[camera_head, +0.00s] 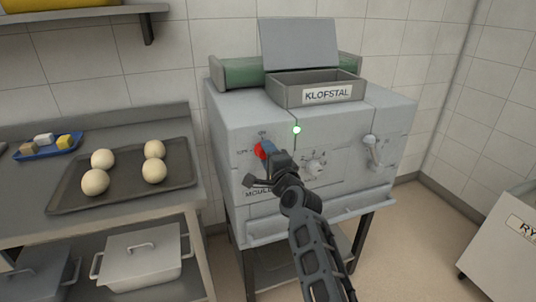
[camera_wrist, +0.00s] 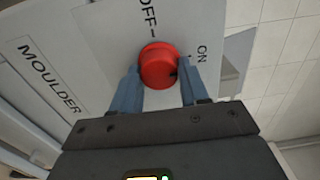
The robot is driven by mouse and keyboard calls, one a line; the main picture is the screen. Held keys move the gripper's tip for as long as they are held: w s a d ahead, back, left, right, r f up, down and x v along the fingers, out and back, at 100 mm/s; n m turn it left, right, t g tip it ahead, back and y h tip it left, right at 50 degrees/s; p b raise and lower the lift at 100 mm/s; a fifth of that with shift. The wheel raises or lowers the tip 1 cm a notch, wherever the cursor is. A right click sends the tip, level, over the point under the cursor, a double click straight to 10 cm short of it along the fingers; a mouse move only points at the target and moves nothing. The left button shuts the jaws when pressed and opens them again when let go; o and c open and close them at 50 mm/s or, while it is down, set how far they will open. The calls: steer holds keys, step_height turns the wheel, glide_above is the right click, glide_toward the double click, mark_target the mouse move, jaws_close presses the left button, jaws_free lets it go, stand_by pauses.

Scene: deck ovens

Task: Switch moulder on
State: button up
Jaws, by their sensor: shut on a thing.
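The moulder (camera_head: 385,128) is a grey machine with a hopper on top marked KLOFSTAL. Its red knob (camera_head: 259,150) is on the left of the front panel. In the wrist view the red knob (camera_wrist: 158,64) sits between my two blue fingers, below the OFF label (camera_wrist: 148,14) and left of the ON label (camera_wrist: 202,54). My gripper (camera_head: 267,152) is shut on the knob; it also shows in the wrist view (camera_wrist: 159,82). A small dark mark shows at the knob's right edge; its exact setting is unclear. A green lamp (camera_head: 297,130) on the moulder is lit.
A numbered dial (camera_head: 315,168) and a lever (camera_head: 373,152) are on the panel right of my gripper. At left, a bench holds a dark tray (camera_head: 125,199) with several dough balls. A white cabinet (camera_head: 505,245) stands at right, with open floor before it.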

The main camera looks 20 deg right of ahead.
stand_by(0.3)
steer(key=o, duration=1)
steer(key=shift+o, duration=0.2)
steer(key=shift+s, duration=0.1)
steer(key=s+p, duration=0.2)
steer(key=s, duration=0.5)
steer(key=shift+s, duration=0.3)
steer(key=shift+d+f, duration=0.1)
steer(key=s+d+f+n, duration=0.3)
steer(key=s+n, duration=0.1)
steer(key=s, duration=0.6)
steer(key=s+d+f+n+g, duration=0.15)
steer(key=s+n, duration=0.25)
steer(key=s, duration=0.6)
steer(key=s+d+f+n, duration=0.3)
steer(key=s+n, duration=0.1)
steer(key=s, duration=0.6)
steer(key=s+a+r+n, duration=0.2)
steer(key=s, duration=0.6)
steer(key=s+a+r+n+g, duration=0.1)
steer(key=s+a+r+n, duration=0.1)
steer(key=s, duration=0.6)
steer(key=s+a+r+n, duration=0.2)
steer(key=s+a+r, duration=0.2)
steer(key=s, duration=0.4)
steer(key=shift+s+r+g, duration=0.2)
steer(key=shift+r+g, duration=0.05)
steer(key=shift+g, duration=0.1)
